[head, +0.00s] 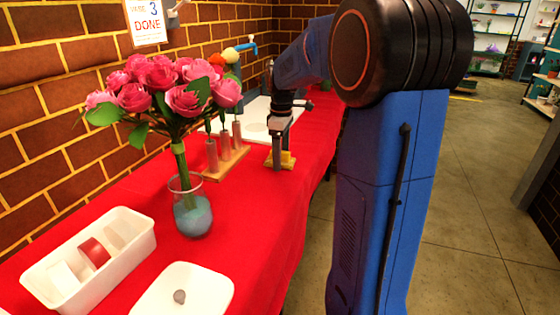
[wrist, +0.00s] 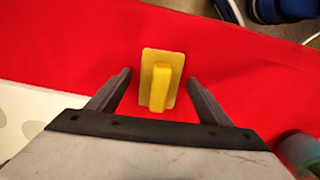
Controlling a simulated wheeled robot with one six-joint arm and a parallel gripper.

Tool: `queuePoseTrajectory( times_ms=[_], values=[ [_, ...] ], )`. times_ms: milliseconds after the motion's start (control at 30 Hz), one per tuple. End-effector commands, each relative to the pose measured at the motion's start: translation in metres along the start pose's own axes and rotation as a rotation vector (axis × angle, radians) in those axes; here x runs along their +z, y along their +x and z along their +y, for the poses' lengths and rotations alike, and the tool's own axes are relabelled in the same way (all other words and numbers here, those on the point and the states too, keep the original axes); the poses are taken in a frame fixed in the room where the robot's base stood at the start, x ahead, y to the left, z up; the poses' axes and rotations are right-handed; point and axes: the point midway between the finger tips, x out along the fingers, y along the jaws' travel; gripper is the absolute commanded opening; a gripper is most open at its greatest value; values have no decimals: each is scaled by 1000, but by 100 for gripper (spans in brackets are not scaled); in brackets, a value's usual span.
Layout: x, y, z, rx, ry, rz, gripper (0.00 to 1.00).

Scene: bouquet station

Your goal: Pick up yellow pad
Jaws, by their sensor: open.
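The yellow pad (wrist: 161,64) is a flat rectangular piece with a raised bar-like grip along its middle. In the wrist view it lies on the red cloth, just beyond and between the fingertips of my gripper (wrist: 160,82). My gripper is open, with one finger on each side of the pad's line and nothing held. In the head view the pad (head: 287,159) sits on the red table, with my gripper (head: 281,160) pointing down over it and partly hiding it.
A glass vase (head: 192,212) with pink roses stands nearer on the red table (head: 255,220). A wooden rack (head: 228,164) holding tubes is left of my gripper. A white bin (head: 125,262) and a white tray (head: 205,283) are in front. A brick wall lies left.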

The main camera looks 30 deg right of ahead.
Motion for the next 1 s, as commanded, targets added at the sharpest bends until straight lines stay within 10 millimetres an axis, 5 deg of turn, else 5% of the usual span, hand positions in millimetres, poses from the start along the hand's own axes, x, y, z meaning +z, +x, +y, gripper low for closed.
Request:
queuePoseTrajectory(
  times_ms=[267, 433, 467, 767, 1000],
  values=[
    [0, 2, 0, 0, 0, 0, 70],
    [0, 2, 0, 0, 0, 0, 30],
    [0, 2, 0, 0, 0, 0, 28],
    [0, -1, 0, 1, 0, 0, 28],
    [0, -33, 1, 3, 0, 2, 28]
  ],
)
